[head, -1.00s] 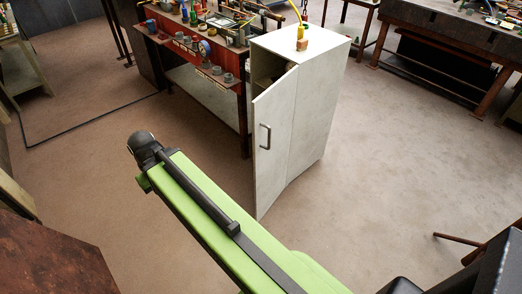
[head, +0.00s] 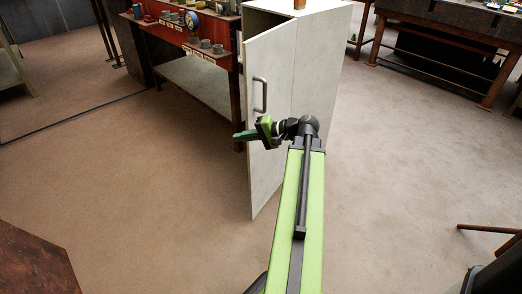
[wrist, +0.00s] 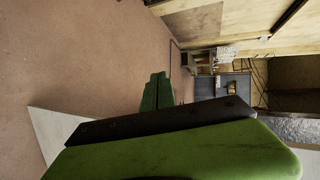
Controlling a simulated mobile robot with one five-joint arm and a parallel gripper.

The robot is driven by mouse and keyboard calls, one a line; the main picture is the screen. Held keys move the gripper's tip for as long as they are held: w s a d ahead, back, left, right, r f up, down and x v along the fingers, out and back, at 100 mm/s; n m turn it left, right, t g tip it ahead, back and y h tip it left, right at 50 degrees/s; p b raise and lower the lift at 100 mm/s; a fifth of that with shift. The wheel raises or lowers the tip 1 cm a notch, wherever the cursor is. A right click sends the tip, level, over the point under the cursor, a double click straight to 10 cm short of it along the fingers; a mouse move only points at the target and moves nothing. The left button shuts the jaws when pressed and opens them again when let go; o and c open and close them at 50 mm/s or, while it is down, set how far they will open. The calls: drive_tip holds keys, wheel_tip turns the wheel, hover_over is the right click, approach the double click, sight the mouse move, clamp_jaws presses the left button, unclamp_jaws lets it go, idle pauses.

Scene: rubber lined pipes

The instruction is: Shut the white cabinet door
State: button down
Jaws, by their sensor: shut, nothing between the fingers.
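The white cabinet (head: 318,75) stands in the upper middle of the head view. Its door (head: 268,165) stands ajar, with a dark gap along its top. My gripper (head: 244,135) is shut and empty, pointing left, just below the handle in the picture. I cannot tell whether it touches the door. In the wrist view the green fingers (wrist: 157,92) are together, and a pale panel (wrist: 55,130), probably the door, shows at the lower left.
A red workbench (head: 190,42) with cups and a lower shelf (head: 195,82) stands left of the cabinet. A dark bench (head: 450,35) is at the upper right. A rusty brown surface (head: 35,260) fills the lower left corner. The floor left of the door is open.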

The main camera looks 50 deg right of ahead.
drive_tip(key=s+d+f+m+t+h+b, duration=0.1)
drive_tip(key=s+d+m+t+h+b, duration=0.4)
drive_tip(key=s+d, duration=0.8)
drive_tip(key=n+y, duration=0.1)
approach(254, 118)
drive_tip(key=shift+t, duration=0.3)
drive_tip(key=w, duration=0.2)
drive_tip(key=w+a, duration=0.1)
drive_tip(key=w, duration=0.3)
drive_tip(key=shift+w+a+f+b, duration=0.15)
drive_tip(key=shift+w+f+b, duration=0.2)
drive_tip(key=shift+b, duration=0.05)
